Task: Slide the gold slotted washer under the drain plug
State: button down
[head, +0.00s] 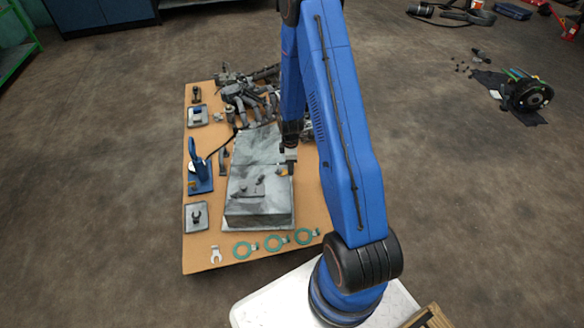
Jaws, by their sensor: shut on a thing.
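My gripper (287,166) points down over the right edge of the grey block. It is shut on a small gold piece, the gold slotted washer (283,171), of which only a bit shows at the fingertips. The washer's slot cannot be made out. On the block's (258,212) top, left of the gripper, sits a low grey plate with a small dark upright part (261,187). I cannot tell if this is the drain plug. The washer appears to the right of that part and apart from it.
The block stands on a tan board (202,259). Green rings (245,249) and a pale slotted piece (216,253) lie along the front edge. A blue clamp-like tool (199,170) stands left. Dark machine parts (245,92) crowd the back.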

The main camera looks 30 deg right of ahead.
jog(key=shift+w+a, duration=0.3)
jog(key=shift+a, duration=0.25)
dwell(0.4)
jog(key=c, duration=1.5)
grip_release()
jog(key=shift+c, duration=0.2)
